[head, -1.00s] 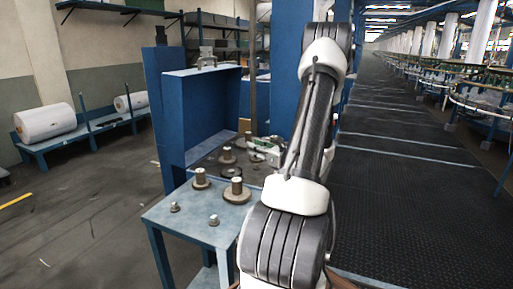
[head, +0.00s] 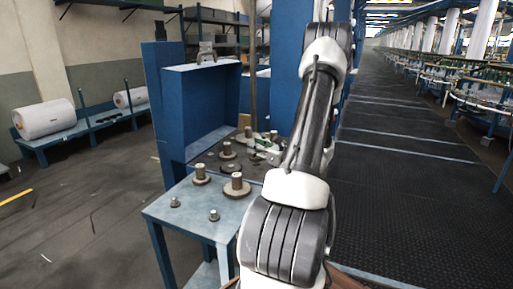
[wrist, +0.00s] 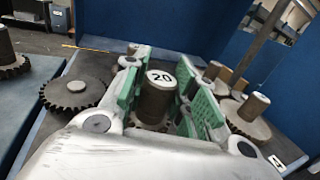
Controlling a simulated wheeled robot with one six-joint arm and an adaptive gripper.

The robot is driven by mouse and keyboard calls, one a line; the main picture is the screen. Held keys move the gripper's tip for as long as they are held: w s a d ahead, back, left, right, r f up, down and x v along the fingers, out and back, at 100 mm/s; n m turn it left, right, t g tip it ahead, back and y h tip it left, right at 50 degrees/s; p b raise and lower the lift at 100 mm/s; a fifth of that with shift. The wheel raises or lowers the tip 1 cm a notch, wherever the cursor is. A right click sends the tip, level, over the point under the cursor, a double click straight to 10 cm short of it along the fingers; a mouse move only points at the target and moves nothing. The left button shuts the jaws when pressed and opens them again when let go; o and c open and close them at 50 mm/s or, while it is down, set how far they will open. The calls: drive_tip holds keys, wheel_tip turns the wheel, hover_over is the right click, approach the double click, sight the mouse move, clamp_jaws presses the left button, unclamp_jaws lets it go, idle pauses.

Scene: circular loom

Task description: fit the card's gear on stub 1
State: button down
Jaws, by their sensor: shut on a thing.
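My gripper (wrist: 160,95) has its green-padded fingers closed on the hub of a gear (wrist: 155,103) whose white top reads 20. The gear's toothed rim shows only partly below the fingers. I cannot tell whether it touches the surface beneath. In the head view my gripper (head: 262,150) is over the dark deck in front of the blue cabinet, partly behind my arm. A flat dark toothed gear (wrist: 76,93) lies left of the gripper in the wrist view. I cannot make out a card to read or which post is stub 1.
Hubbed gears (wrist: 249,114) stand close on the right in the wrist view. A blue side table (head: 190,218) holds two hubbed gears (head: 237,187) and two small metal pieces (head: 213,214).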

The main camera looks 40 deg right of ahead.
drive_tip(key=shift+f, duration=0.1)
drive_tip(key=shift+f, duration=0.4)
drive_tip(key=c, duration=1.1)
unclamp_jaws()
drive_tip(key=shift+f, duration=0.1)
drive_tip(key=s, duration=0.8)
drive_tip(key=s+d, duration=0.1)
drive_tip(key=s, duration=0.3)
